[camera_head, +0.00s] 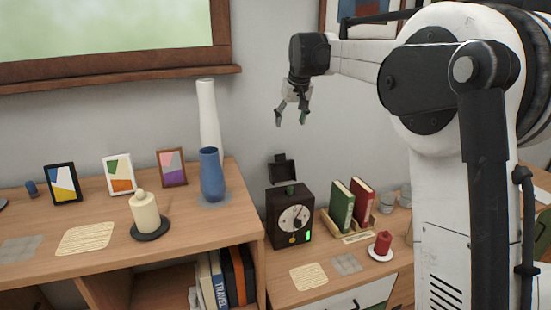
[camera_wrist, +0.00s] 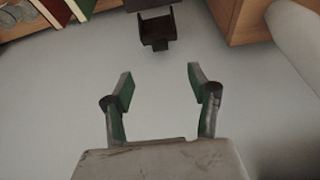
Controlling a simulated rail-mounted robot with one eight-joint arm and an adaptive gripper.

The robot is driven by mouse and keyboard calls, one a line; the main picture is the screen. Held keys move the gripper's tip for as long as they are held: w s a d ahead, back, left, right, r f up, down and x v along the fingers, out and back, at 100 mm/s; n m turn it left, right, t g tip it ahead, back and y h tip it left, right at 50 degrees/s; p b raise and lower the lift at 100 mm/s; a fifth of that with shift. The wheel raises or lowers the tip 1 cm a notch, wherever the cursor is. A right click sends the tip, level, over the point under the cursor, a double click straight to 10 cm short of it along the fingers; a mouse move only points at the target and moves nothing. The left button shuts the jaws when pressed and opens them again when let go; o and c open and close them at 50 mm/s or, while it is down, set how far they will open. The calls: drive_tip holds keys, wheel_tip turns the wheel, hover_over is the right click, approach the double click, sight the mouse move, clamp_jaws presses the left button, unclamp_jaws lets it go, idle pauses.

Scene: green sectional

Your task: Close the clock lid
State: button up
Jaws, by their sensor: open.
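The clock (camera_head: 290,218) is a dark box with a round pale dial, standing on the lower wooden desk. Its small dark lid (camera_head: 282,168) stands raised above the clock's top at the rear. In the wrist view the lid (camera_wrist: 156,27) shows at the top centre, and a part of the dark clock (camera_wrist: 146,4) is cut off by the upper edge. My gripper (camera_head: 291,119) is in the air above the lid, apart from it and against the wall behind. In the wrist view its fingers (camera_wrist: 160,88) are spread with nothing between them.
A blue vase (camera_head: 211,176) and a tall white vase (camera_head: 208,125) stand left of the clock on the higher cabinet. Green and red books (camera_head: 342,206) in a holder stand just right of it. A red candle (camera_head: 383,243) stands at the front right.

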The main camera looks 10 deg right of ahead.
sight(281, 155)
drive_tip(key=w+x, duration=0.1)
drive_tip(key=x, duration=0.6)
drive_tip(key=w+r+x, duration=0.1)
drive_tip(key=x, duration=0.6)
drive_tip(key=w+x, duration=0.1)
drive_tip(key=x, duration=0.6)
drive_tip(key=shift+w+d, duration=0.15)
drive_tip(key=shift+w, duration=0.1)
clamp_jaws()
